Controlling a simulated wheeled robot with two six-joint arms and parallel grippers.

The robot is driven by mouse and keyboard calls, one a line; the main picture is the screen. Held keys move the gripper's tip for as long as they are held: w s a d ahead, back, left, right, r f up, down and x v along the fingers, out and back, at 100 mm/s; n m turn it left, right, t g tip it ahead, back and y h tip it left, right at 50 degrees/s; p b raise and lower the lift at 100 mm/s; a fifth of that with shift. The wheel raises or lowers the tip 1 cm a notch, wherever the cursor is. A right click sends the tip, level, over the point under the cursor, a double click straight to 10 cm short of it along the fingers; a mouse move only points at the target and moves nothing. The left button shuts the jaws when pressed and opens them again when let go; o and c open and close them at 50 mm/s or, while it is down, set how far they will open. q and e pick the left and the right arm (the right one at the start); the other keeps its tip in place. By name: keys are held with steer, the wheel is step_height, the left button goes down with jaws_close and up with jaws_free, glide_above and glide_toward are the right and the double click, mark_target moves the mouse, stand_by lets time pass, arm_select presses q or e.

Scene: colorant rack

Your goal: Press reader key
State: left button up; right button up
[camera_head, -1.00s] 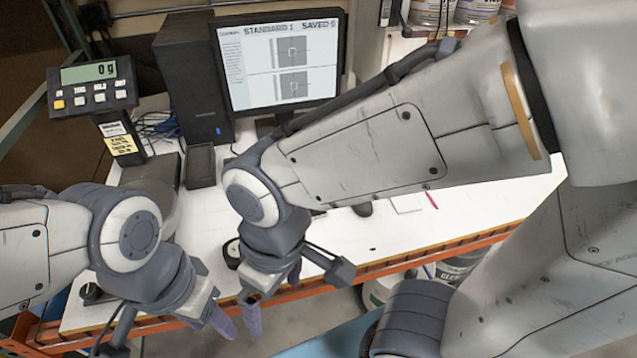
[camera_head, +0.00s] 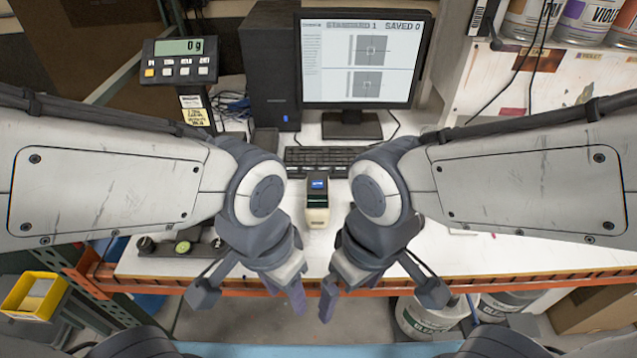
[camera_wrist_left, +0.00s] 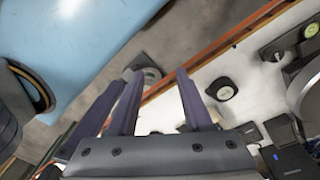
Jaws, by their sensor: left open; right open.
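The reader (camera_head: 317,202) is a small cream device with a dark top and a lit blue screen. It stands on the white table in front of the keyboard, between my two arms. Its key is too small to make out. My left gripper (camera_head: 284,288) is open and empty, below and left of the reader, over the table's front edge. Its spread fingers also show in the left wrist view (camera_wrist_left: 157,82). My right gripper (camera_head: 338,288) is open and empty, below and right of the reader. Neither gripper touches the reader.
The monitor (camera_head: 364,60) reads "STANDARD 1" and "SAVED 0". A keyboard (camera_head: 330,157) lies before it. A scale display (camera_head: 180,60) showing 0 g stands left, beside a black computer tower (camera_head: 268,70). The orange table edge (camera_head: 530,279) runs below; paint cans stand upper right.

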arm_select(q)
jaws_close()
stand_by(1.7)
